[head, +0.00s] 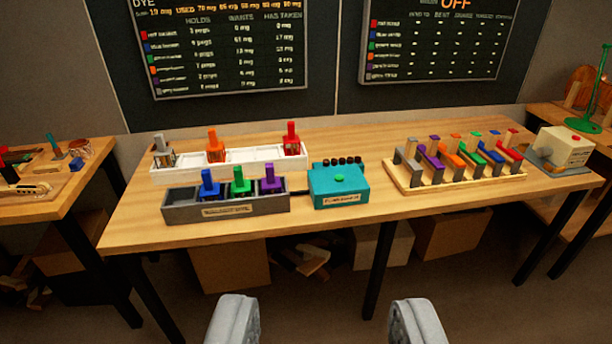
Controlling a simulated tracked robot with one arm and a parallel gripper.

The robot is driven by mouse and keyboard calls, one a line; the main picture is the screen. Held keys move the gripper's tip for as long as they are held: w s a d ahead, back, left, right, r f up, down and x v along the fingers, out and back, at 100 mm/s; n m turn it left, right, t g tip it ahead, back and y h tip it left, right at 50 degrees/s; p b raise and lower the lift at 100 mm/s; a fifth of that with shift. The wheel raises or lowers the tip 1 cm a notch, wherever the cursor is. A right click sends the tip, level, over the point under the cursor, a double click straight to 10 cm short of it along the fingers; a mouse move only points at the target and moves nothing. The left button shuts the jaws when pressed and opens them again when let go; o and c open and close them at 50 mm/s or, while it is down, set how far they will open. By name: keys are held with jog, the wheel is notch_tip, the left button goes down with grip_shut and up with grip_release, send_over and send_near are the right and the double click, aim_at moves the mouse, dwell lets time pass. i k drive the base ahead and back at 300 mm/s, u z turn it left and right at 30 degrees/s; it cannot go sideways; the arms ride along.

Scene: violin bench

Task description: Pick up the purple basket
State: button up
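A purple piece with an upright stem (270,181), which may be the purple basket, stands in the right part of a grey tray (228,210). The tray's front wall hides its lower part. Another purple piece (432,157) leans in a wooden rack (455,180) to the right; I cannot tell whether either is a woven basket. My gripper (325,322) is open and empty at the bottom of the picture, its two fingers wide apart. It is in front of the bench and apart from both purple pieces.
Blue (209,185) and green (240,182) pieces share the grey tray. A white tray (235,169) behind holds grey, orange and red ones. A teal box (339,186) stands right of the grey tray. The wooden bench (330,227) has a bare front strip.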

aim_at(270, 182)
jog(key=z, duration=0.2)
jog(key=i, duration=1.3)
jog(key=u, duration=0.6)
jog(key=i, duration=0.8)
jog(key=u, duration=0.55)
